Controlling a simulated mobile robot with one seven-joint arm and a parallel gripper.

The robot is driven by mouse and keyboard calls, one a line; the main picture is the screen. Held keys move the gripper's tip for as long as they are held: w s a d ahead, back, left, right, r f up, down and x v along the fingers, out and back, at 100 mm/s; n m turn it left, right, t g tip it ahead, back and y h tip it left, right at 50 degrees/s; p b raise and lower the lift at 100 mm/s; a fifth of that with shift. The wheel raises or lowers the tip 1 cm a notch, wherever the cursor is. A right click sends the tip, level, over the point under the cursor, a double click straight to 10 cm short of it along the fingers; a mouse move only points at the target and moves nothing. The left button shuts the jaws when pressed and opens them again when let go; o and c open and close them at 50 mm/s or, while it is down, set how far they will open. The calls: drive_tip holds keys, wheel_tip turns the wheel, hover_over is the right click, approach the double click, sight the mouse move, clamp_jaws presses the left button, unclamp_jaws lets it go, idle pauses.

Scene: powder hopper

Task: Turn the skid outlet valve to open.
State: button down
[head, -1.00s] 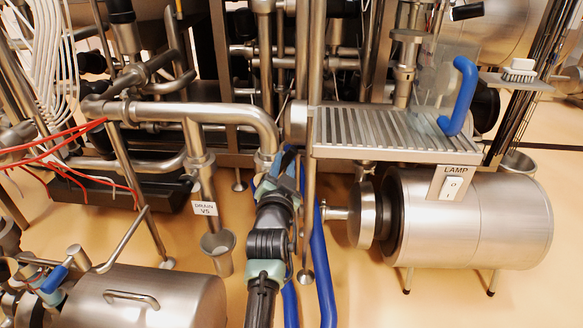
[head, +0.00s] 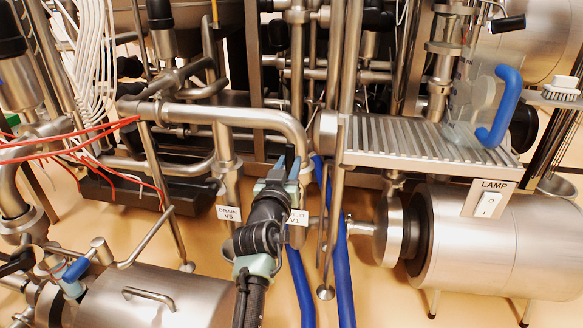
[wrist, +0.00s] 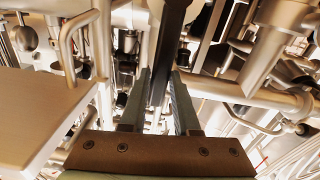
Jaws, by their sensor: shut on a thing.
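The outlet tag, its part-hidden text ending in V1 (head: 297,217), hangs on the vertical pipe below the large bent pipe (head: 285,122). My gripper (head: 283,172) is at this pipe, just above and left of the tag, in the head view. In the wrist view my gripper (wrist: 162,82) has its two fingers on either side of a dark bar-like handle (wrist: 174,35), and it is shut on it. The handle runs up out of the picture between the fingers. The valve body is mostly hidden behind my gripper and wrist in the head view.
The drain tag V5 (head: 229,213) hangs on a pipe just left. Blue hoses (head: 343,265) run down close on the right. A slatted metal shelf (head: 425,142) and a motor cylinder (head: 530,240) stand right. A metal tank (head: 150,300) lies front left.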

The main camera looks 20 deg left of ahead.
drive_tip(key=shift+s+a+r+n, duration=0.15)
drive_tip(key=shift+a, duration=0.3)
drive_tip(key=shift+s+a+r+n, duration=0.1)
drive_tip(key=shift+a+n, duration=0.05)
drive_tip(key=shift+a, duration=0.3)
idle(0.8)
drive_tip(key=c, duration=0.7)
unclamp_jaws()
drive_tip(key=shift+a+f, duration=0.1)
drive_tip(key=shift+d, duration=0.3)
drive_tip(key=shift+s+d+f+p, duration=0.1)
drive_tip(key=shift+s+d+p, duration=0.45)
drive_tip(key=shift+s, duration=1.85)
drive_tip(key=shift+s+d+r+p, duration=0.1)
drive_tip(key=shift+s+d+p, duration=0.45)
drive_tip(key=shift+s, duration=1.85)
drive_tip(key=shift+s+d+f+p, duration=0.1)
drive_tip(key=shift+s+d+p, duration=0.45)
drive_tip(key=shift+s, duration=1.85)
